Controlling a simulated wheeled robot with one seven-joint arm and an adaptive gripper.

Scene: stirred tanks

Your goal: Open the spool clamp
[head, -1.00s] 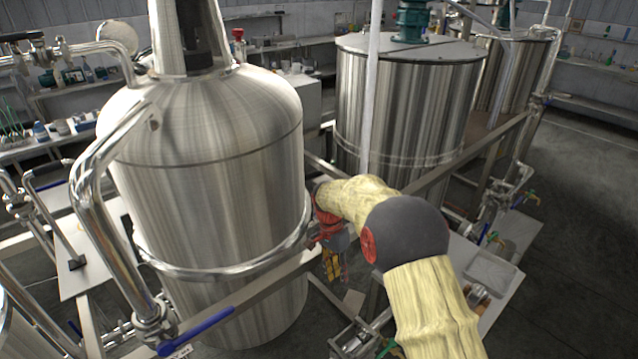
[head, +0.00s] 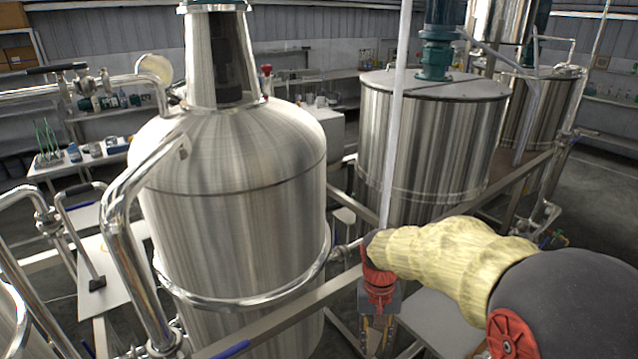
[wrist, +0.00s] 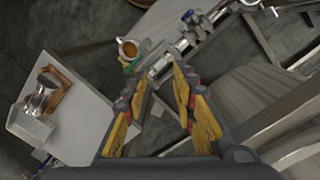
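My gripper (head: 376,332) hangs down to the right of the large steel tank (head: 235,190) in the head view. In the wrist view my gripper (wrist: 161,76) has its two yellow-padded fingers apart, with nothing between them. A steel pipe with fittings (wrist: 165,62) lies beyond the fingertips and runs up to the right. I cannot tell whether the gripper touches it; it looks apart. I cannot pick out the spool clamp for sure; it may be one of the fittings on this pipe.
A steel frame rail (head: 300,300) crosses in front of the tank. A white table (wrist: 85,125) bears a metal vessel (wrist: 38,98) at left in the wrist view. A cup with orange contents (wrist: 128,48) is near the pipe. More tanks (head: 430,140) stand behind.

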